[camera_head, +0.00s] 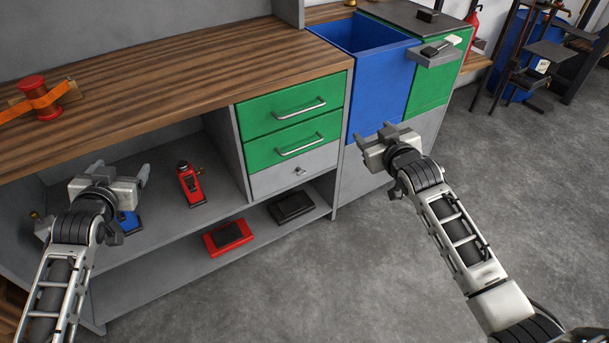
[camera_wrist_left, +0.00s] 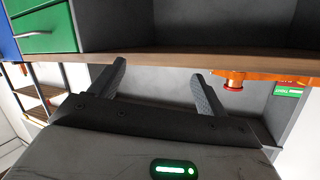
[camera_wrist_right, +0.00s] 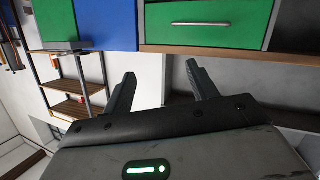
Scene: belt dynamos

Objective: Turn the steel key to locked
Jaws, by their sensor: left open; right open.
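A small steel key (camera_head: 299,171) sits on the front of the grey drawer (camera_head: 280,180), below two green drawers. It is too small to tell which way it is turned. My right gripper (camera_head: 375,140) is open and empty, to the right of the key and in front of the blue cabinet. Its spread fingers show in the right wrist view (camera_wrist_right: 162,85), with a green drawer above them; I cannot make out the key there. My left gripper (camera_head: 118,170) is open and empty in front of the lower shelf, well left of the key. Its spread fingers show in the left wrist view (camera_wrist_left: 160,87).
The wooden worktop (camera_head: 180,85) overhangs the shelves. An orange strap with a red spool (camera_head: 38,98) lies on it. A red bottle jack (camera_head: 190,184) stands on the shelf. A red case (camera_head: 228,237) and a black case (camera_head: 292,206) lie lower.

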